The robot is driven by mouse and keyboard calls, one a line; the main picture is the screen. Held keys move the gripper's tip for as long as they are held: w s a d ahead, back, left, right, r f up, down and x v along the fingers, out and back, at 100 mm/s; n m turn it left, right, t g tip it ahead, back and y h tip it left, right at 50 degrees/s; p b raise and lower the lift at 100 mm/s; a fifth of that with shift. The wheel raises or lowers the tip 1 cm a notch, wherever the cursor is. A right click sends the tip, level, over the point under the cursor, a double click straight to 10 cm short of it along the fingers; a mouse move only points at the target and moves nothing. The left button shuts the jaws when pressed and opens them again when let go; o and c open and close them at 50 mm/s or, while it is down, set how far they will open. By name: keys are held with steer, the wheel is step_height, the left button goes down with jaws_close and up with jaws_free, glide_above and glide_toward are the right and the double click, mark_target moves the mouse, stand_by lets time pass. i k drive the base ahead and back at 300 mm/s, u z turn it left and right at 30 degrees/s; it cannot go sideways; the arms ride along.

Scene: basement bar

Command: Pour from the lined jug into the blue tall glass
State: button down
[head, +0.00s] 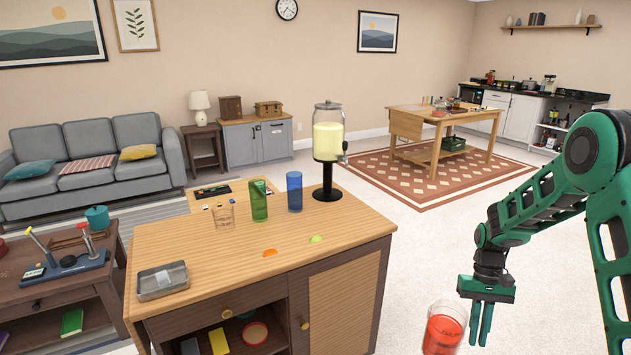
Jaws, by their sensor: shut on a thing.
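The blue tall glass (294,191) stands upright on the wooden bar cabinet top, between a green tall glass and a drink dispenser. The jug (444,331) is clear, with red liquid in it, and is at the bottom right of the head view, out over the floor. My gripper (480,325) points down at the jug's right side and is shut on it. The exact grip and any lines on the jug are too small to tell. The jug is well to the right of and nearer than the blue tall glass.
The green tall glass (259,200) and a short clear glass (224,216) stand left of the blue one. The dispenser (328,142) with pale yellow liquid stands behind right. A metal tin (163,281) and two coloured slices lie on the cabinet top (330,224), whose right part is clear.

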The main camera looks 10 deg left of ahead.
mark_target(294, 179)
steer(key=z, duration=0.35)
steer(key=i, duration=0.1)
steer(key=u, duration=1.35)
